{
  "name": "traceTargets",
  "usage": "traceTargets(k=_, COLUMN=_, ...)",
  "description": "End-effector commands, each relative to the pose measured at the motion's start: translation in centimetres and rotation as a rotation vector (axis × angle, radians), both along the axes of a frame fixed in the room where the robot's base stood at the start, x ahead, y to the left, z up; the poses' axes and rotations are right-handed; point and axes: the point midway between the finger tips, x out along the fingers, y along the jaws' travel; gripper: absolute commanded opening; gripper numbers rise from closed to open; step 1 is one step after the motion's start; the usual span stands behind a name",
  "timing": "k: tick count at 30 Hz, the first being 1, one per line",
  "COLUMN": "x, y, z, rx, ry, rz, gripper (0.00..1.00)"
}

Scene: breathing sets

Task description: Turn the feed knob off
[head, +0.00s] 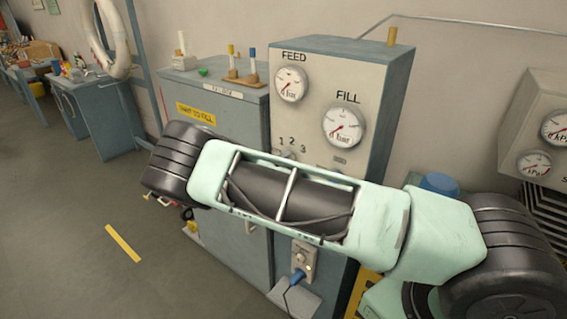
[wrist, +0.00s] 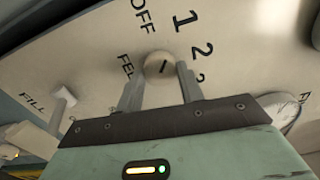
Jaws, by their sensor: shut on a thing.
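In the wrist view the feed knob (wrist: 158,64) is a round, pale cap with a short dark line on its face. The labels OFF, 1, 2 and 3 curve around it, and the line seems to lie toward the 2. My gripper (wrist: 161,84) has one finger on each side of the knob and is shut on it. In the head view the grey cabinet (head: 385,110) carries the FEED gauge (head: 291,84) and the digits 1 2 3 below it. My arm hides my gripper and most of the knob area there.
The FILL gauge (head: 344,125) is right of the FEED gauge. In the wrist view a pale fill lever or knob (wrist: 64,98) stands at the left of the panel. A blue-grey cabinet (head: 225,160) stands left, and another gauge panel (head: 535,135) at the right.

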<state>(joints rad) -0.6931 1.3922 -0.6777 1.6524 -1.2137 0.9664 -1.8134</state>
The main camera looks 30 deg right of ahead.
Motion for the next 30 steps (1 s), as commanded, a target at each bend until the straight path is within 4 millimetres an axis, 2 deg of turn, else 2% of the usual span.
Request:
traceTargets(k=15, x=0.06, y=0.1, z=0.0, rx=-0.155, ry=0.433, rz=0.003, gripper=0.15)
traceTargets(k=30, x=0.05, y=0.16, z=-0.09, rx=-0.228, ry=0.637, rz=0.004, gripper=0.15)
